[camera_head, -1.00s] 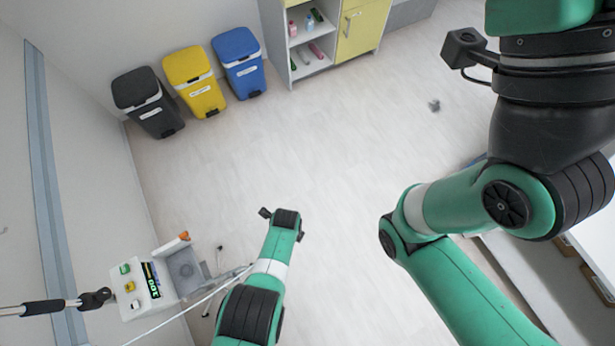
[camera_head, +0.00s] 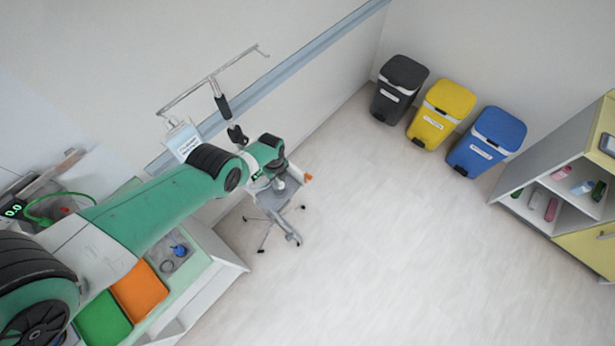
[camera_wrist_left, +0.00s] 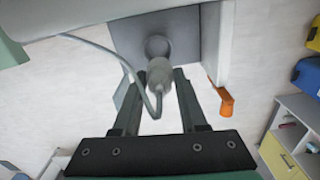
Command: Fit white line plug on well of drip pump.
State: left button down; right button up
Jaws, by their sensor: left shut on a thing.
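My left gripper (camera_wrist_left: 158,78) is shut on the white line plug (camera_wrist_left: 160,88), whose thin pale cable loops to the left. The plug's far end points at the round well (camera_wrist_left: 157,46) in the drip pump's grey plate (camera_wrist_left: 184,28). Its tip overlaps the well's lower rim in the left wrist view; I cannot tell whether it touches or has entered. In the head view the left gripper (camera_head: 275,172) is at the pump, and my arm hides most of the pump. The pump's orange lever (camera_head: 308,177) shows beside it. My right gripper is out of view.
The pump is on a wheeled stand (camera_head: 276,222) by the wall. A bag (camera_head: 182,140) hangs from a rail above my arm. A counter with orange (camera_head: 139,291) and green (camera_head: 103,322) trays is below the arm. The floor toward the bins (camera_head: 442,112) is clear.

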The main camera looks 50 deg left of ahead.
aim_at(278, 184)
pick_arm(q)
jog(key=shift+s+a, duration=0.3)
jog(key=shift+a, duration=0.25)
jog(key=shift+f, duration=0.15)
jog(key=shift+f+b, duration=2.05)
jog(key=shift+b, duration=0.15)
jog(key=shift+d+f, duration=0.1)
jog(key=shift+f+b, duration=0.45)
jog(key=shift+b, duration=0.05)
jog(key=shift+f, duration=0.15)
